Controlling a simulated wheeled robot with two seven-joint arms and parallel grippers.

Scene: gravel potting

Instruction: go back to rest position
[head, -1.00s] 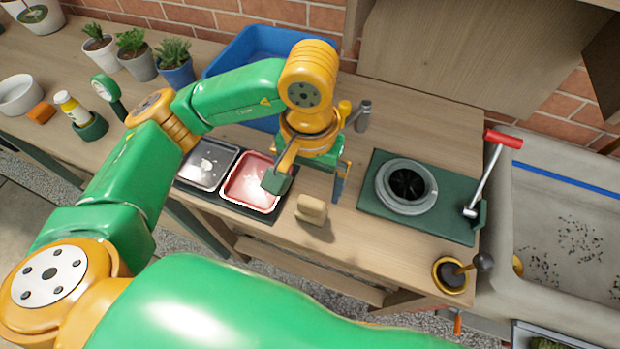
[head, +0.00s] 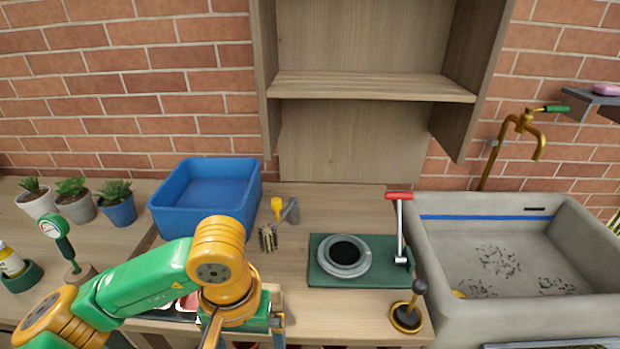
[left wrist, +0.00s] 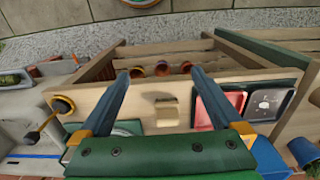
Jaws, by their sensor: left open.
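My left gripper (left wrist: 160,100) is open and empty in the left wrist view, with its two blue fingers spread wide. A small wooden block (left wrist: 167,110) stands on the bench top between and below the fingers, apart from them. In the head view my left arm comes in from the lower left, and its gripper (head: 248,338) is at the bottom edge, mostly hidden by the arm. My right gripper is in neither view.
A red tray (left wrist: 217,107) and a dark tray (left wrist: 268,104) lie beside the block. Potted succulents (head: 78,200) stand at left.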

